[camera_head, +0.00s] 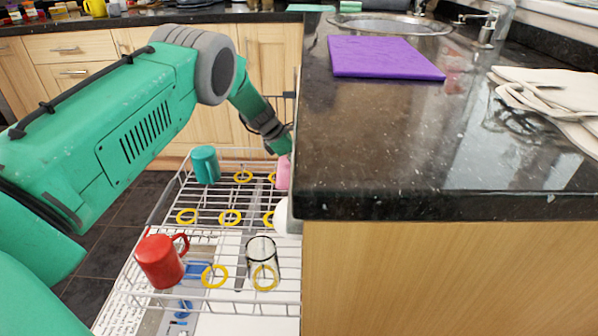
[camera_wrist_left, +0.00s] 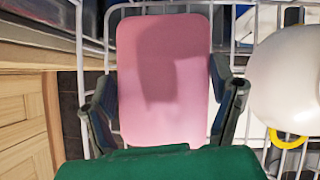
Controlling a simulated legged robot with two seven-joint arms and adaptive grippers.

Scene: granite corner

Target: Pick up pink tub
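The pink tub (camera_head: 284,172) stands in the wire dishwasher rack, close beside the counter's left edge; the counter and my gripper partly hide it. In the left wrist view the pink tub (camera_wrist_left: 165,80) fills the middle. My left gripper (camera_head: 283,150) reaches down to it from above. In the left wrist view the fingers of my left gripper (camera_wrist_left: 165,95) are spread, one on each side of the tub; whether they touch its sides is hard to tell. My right gripper is not in view.
The rack (camera_head: 215,232) also holds a teal mug (camera_head: 206,165), a red mug (camera_head: 161,261), a clear glass (camera_head: 262,258) and a white item (camera_wrist_left: 288,80) right beside the tub. The dark granite counter (camera_head: 400,150) borders the rack, with a purple board (camera_head: 385,57) on it.

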